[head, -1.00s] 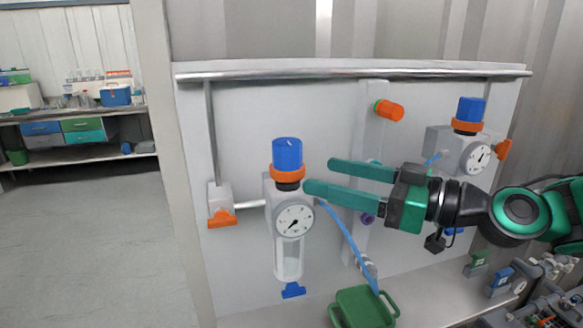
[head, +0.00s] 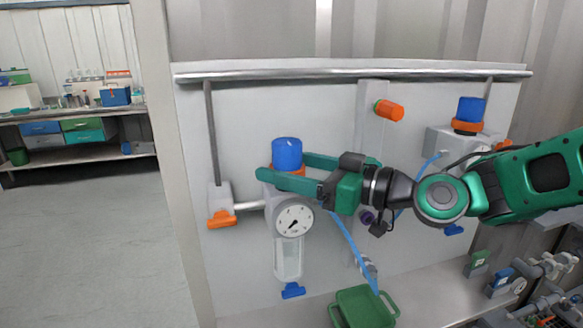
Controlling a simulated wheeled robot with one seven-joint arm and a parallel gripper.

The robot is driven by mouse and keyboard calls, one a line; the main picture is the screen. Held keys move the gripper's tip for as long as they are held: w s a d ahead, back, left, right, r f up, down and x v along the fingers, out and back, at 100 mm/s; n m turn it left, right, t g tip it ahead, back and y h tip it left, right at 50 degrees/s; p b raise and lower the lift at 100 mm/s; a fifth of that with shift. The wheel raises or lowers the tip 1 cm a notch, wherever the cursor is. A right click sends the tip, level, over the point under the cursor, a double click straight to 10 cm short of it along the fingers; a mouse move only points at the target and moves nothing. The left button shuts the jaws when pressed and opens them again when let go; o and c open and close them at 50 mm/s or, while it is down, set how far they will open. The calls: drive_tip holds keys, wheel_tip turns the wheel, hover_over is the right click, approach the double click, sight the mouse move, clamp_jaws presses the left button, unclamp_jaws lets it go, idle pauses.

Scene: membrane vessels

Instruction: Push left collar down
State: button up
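The left regulator has a blue knob (head: 287,153) on top and an orange collar (head: 302,170) below it, mostly hidden by my gripper. Under it are a round gauge (head: 294,221) and a clear bowl (head: 288,258). My gripper (head: 268,168) is open, with its two green fingers reaching left at collar height. The near finger passes in front of the collar and the far finger runs behind, to the right of the knob. I cannot tell whether either finger touches the collar.
A right regulator has its own blue knob (head: 471,110) and orange collar (head: 467,126). An orange-capped fitting (head: 389,110) juts from the panel above my gripper. A blue tube (head: 347,238) hangs below, above a green tray (head: 362,308). A metal rail (head: 350,70) crosses the panel top.

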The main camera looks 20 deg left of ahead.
drive_tip(key=c, duration=1.3)
drive_tip(key=shift+w+d+f, duration=0.1)
drive_tip(key=shift+f, duration=0.7)
drive_tip(key=o, duration=1.5)
drive_tip(key=shift+w, duration=0.1)
drive_tip(key=shift+o, duration=0.2)
drive_tip(key=v, duration=1)
drive_tip(key=shift+d, duration=0.35)
